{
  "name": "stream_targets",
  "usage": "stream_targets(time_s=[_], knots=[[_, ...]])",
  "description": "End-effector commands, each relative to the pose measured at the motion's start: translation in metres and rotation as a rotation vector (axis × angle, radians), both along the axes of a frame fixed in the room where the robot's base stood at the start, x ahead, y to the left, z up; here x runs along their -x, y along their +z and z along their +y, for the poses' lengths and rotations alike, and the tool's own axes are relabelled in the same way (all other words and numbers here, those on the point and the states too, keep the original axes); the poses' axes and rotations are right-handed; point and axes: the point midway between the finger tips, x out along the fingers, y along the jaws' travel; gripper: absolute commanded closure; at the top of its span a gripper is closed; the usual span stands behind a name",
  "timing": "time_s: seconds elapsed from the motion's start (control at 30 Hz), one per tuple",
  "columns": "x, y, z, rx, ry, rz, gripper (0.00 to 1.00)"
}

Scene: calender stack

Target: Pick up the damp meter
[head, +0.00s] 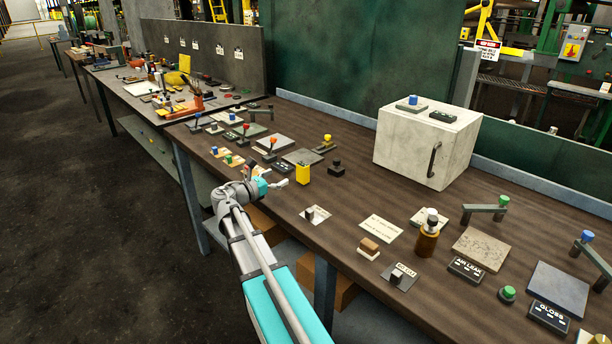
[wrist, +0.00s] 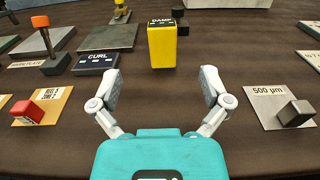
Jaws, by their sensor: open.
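The damp meter is an upright yellow box (head: 302,173) with a dark top, standing on the brown bench. In the wrist view the yellow box (wrist: 162,46) stands ahead of my gripper, near the middle, with a black DAMP label at its top. My gripper (wrist: 160,86) is open, its two fingers spread wide with only bare bench between them. The box is beyond the fingertips and apart from them. In the head view my gripper (head: 278,184) is just left of the box, at the bench's near edge.
A black CURL block (wrist: 96,58) sits left of the box, before a grey plate. A red block (wrist: 27,111) on a card is near left; a 500 µm card (wrist: 264,104) with a dark block is near right. A white cabinet (head: 400,150) stands at the back. Bench right of the box is partly clear.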

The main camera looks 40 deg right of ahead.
Motion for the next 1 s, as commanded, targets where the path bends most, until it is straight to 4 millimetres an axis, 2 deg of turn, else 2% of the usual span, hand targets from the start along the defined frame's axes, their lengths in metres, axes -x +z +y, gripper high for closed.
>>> stream_targets(time_s=[0.2,0.4,1.0], knots=[[-0.003,0.0,-0.032,0.0,0.0,0.0,0.03],[-0.005,0.0,-0.051,0.0,0.001,0.0,0.03],[-0.005,-0.001,-0.062,0.0,0.0,0.0,0.03]])
